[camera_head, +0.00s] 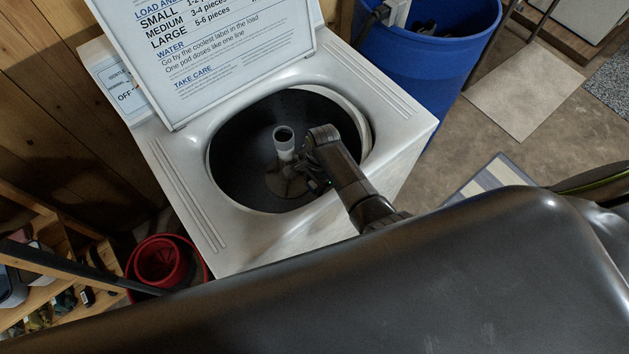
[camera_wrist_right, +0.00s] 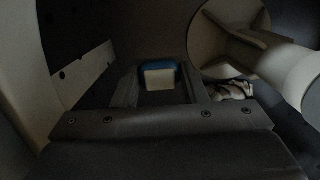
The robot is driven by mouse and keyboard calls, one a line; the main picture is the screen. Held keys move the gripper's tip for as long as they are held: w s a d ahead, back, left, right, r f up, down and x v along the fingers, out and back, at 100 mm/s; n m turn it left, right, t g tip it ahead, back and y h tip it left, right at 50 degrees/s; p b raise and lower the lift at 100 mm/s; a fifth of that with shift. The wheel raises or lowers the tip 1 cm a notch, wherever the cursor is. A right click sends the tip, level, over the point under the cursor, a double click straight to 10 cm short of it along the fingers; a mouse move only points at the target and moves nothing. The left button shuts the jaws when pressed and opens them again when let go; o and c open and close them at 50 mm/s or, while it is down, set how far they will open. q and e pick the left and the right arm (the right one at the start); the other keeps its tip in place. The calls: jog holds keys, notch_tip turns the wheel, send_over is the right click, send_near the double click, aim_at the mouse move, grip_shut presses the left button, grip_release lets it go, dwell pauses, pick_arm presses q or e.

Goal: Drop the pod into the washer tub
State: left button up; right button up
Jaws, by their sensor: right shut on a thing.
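The white washer (camera_head: 400,150) stands with its lid up, and its round dark tub (camera_head: 235,150) is open. A pale agitator post (camera_head: 284,142) rises in the middle of the tub. My right arm reaches over the front rim, and my right gripper (camera_head: 314,180) is down inside the tub, beside the agitator on its right. In the right wrist view my right gripper (camera_wrist_right: 160,90) is shut on the pod (camera_wrist_right: 160,76), which is blue and cream. The agitator (camera_wrist_right: 235,40) is at the right there. My left gripper is not in view.
The raised lid (camera_head: 220,50) carries a printed sign. A blue bin (camera_head: 430,60) stands behind right, and red buckets (camera_head: 165,262) stand at the left by a wooden shelf. A pale crumpled thing (camera_wrist_right: 232,90) lies in the tub near the agitator's foot.

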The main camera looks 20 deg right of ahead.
jog(key=o, duration=1)
jog(key=shift+o, duration=0.2)
notch_tip(320, 180, up, 17)
jog(key=d, duration=0.2)
jog(key=shift+w+r, duration=0.15)
jog(key=shift+w, duration=0.15)
